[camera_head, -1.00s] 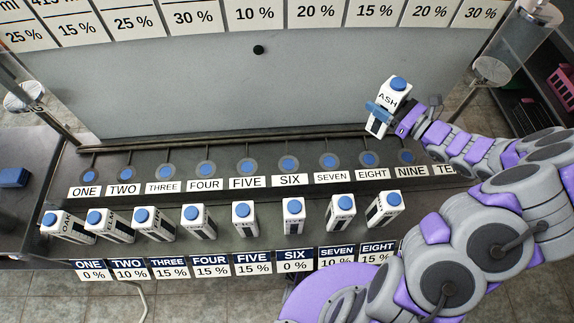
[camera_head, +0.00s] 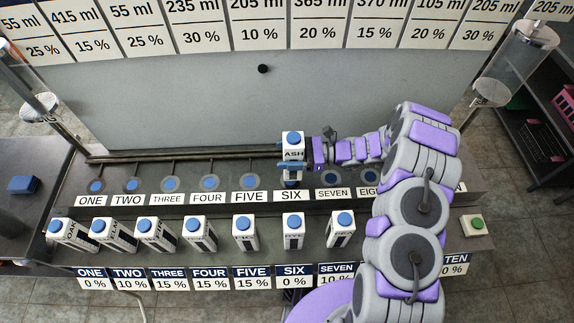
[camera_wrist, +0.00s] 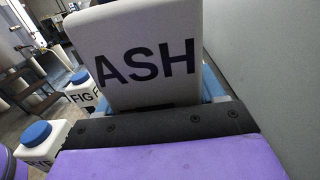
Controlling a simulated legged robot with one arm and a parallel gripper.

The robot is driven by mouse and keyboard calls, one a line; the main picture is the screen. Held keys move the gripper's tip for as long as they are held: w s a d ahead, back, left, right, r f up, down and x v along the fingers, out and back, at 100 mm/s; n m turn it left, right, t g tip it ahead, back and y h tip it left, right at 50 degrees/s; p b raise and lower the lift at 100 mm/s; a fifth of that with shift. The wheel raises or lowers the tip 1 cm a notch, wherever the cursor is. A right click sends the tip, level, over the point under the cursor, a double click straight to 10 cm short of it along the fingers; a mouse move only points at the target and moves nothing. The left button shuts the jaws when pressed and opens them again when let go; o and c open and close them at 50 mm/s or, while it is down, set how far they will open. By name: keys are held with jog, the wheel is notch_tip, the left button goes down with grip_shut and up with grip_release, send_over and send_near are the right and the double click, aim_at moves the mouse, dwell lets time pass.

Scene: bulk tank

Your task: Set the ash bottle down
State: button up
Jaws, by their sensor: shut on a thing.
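The ash bottle (camera_head: 293,143) is white with a blue cap and the word ASH on its face. My gripper (camera_head: 292,166) is shut on it and holds it upright at the back row, over the spot behind the SIX label (camera_head: 291,196). Its label fills much of the wrist view (camera_wrist: 150,60), close above the gripper's dark edge. The bottle and gripper hide the blue disc of SIX. I cannot tell whether the bottle's base touches the surface.
Blue discs mark the other spots, such as FIVE (camera_head: 250,181) and SEVEN (camera_head: 330,178). Several white bottles stand in the front row, including one (camera_head: 293,231) in front of SIX. A green button box (camera_head: 476,225) is at the right. My arm covers the right part of the bench.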

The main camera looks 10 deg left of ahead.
jog(key=f, duration=0.2)
jog(key=a+f+b, duration=0.1)
jog(key=f, duration=0.1)
jog(key=shift+a+f, duration=0.1)
jog(key=shift+f, duration=0.3)
jog(key=shift+d+r, duration=0.1)
jog(key=shift+d, duration=0.2)
jog(key=o, duration=0.9)
jog(key=shift+d, duration=0.1)
jog(key=shift+o, duration=0.7)
jog(key=shift+a, duration=0.25)
jog(key=shift+d, duration=0.15)
jog(key=p+v, duration=0.2)
jog(key=v, duration=1)
jog(key=shift+p, duration=0.35)
jog(key=shift+r, duration=0.15)
